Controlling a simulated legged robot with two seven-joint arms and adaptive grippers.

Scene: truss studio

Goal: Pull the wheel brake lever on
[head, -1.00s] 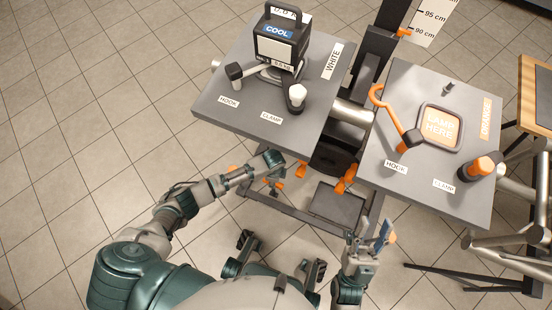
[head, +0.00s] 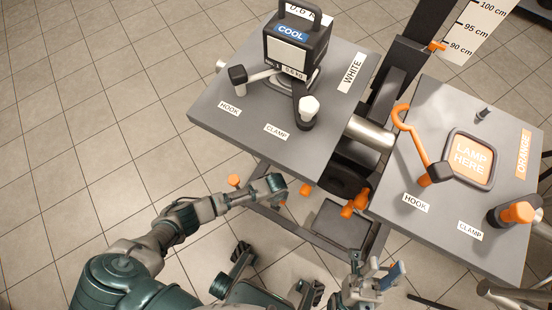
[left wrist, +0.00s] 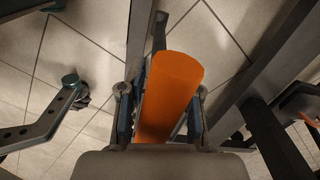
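Several orange levers and knobs show under the bench in the head view, among them one at the left (head: 233,180) and a pair at the middle (head: 350,209). I cannot tell for sure which is the wheel brake lever. My left gripper (head: 278,190) is low beside the bench frame, its fingers mostly hidden by the wrist. The fingers stand apart, with a narrow gap at the right. My right gripper (head: 374,272) is open and empty, low at the front.
The white-labelled table (head: 215,112) bears a lamp-like box (head: 297,45) and clamp arms. The orange-labelled table (head: 405,215) bears an orange hook arm (head: 413,137) and a clamp knob (head: 517,212). A dark post and a metal crossbar (head: 370,133) join them. Tiled floor is clear at left.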

